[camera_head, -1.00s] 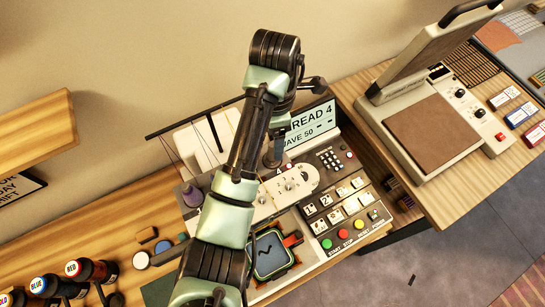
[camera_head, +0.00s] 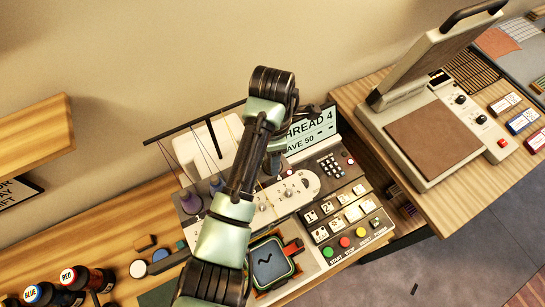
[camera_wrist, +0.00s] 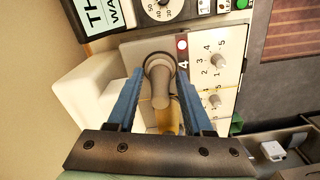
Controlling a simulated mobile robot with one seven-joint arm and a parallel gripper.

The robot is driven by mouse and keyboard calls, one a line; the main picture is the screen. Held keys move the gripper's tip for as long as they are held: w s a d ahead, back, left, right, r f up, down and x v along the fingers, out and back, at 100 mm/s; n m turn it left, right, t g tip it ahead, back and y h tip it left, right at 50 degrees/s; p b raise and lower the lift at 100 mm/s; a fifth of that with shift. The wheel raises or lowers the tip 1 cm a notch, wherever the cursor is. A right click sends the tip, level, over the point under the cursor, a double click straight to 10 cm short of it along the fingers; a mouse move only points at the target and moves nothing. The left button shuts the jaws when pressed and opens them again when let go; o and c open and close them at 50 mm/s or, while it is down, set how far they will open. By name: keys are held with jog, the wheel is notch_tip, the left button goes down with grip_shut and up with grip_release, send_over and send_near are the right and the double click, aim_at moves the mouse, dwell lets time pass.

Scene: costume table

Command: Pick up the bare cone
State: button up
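The bare cone (camera_wrist: 161,92) is grey-brown and carries no visible thread. In the wrist view it stands on the sewing machine between the two blue fingers of my gripper (camera_wrist: 159,72). The fingers are open, one on each side of it, with a narrow gap showing around the cone. A yellow cone (camera_wrist: 172,122) shows just behind it, partly covered by my gripper. In the head view my arm hides the bare cone, and my fingers cannot be made out clearly.
The machine has a display (camera_head: 312,130), a button panel (camera_head: 345,215) and a thread rack bar (camera_head: 178,134) with hanging threads. Bottles (camera_head: 85,277) are at the lower left. A heat press (camera_head: 430,135) stands on the right table.

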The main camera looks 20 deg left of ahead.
grip_shut()
jog(key=shift+r, duration=0.1)
